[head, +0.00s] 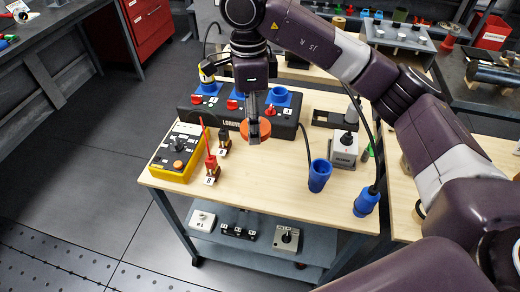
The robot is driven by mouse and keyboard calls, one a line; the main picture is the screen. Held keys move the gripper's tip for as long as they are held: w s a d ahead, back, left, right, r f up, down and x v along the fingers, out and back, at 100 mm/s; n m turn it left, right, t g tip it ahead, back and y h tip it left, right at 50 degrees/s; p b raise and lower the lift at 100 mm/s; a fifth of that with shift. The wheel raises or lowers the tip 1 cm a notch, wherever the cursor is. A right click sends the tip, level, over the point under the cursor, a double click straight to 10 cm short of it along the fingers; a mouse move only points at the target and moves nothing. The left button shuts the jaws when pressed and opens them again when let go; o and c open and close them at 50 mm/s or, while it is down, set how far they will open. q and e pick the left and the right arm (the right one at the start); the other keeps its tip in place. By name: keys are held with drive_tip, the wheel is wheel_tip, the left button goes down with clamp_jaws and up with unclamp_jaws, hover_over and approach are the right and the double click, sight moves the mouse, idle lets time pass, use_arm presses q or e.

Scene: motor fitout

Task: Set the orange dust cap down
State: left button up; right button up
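The orange dust cap (264,128) is a round disc in front of the black power box with blue sockets (283,98), above the wooden bench top. My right gripper (254,134) reaches down from above and is shut on the cap, with a dark finger crossing its front. The view does not clearly show whether the cap touches the bench. The far finger is hidden. My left gripper is not in view.
A yellow-sided meter (178,153) and red and black probes (211,164) stand at left. A blue connector (319,175) and a grey switch box (344,147) are at right, with a cabled blue plug (366,203). The front middle bench (265,185) is clear.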

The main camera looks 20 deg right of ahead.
drive_tip(key=shift+s+a+f+n, duration=0.15)
drive_tip(key=shift+a+f, duration=0.15)
drive_tip(key=shift+a, duration=0.3)
drive_tip(key=shift+w+a+f+n, duration=0.15)
drive_tip(key=shift+a+f, duration=0.15)
drive_tip(key=shift+a, duration=0.3)
wheel_tip(320, 180, down, 8)
drive_tip(key=r+p, duration=0.1)
drive_tip(key=p, duration=0.2)
hover_over(246, 185)
wheel_tip(246, 185, down, 7)
drive_tip(key=shift+s+f, duration=0.15)
drive_tip(key=shift+f, duration=0.05)
drive_tip(key=shift+f+p, duration=0.3)
drive_tip(key=shift+f, duration=0.25)
wheel_tip(246, 185, down, 3)
drive_tip(key=shift+f+p, duration=0.2)
drive_tip(key=shift+p, duration=0.25)
drive_tip(key=shift+f, duration=0.25)
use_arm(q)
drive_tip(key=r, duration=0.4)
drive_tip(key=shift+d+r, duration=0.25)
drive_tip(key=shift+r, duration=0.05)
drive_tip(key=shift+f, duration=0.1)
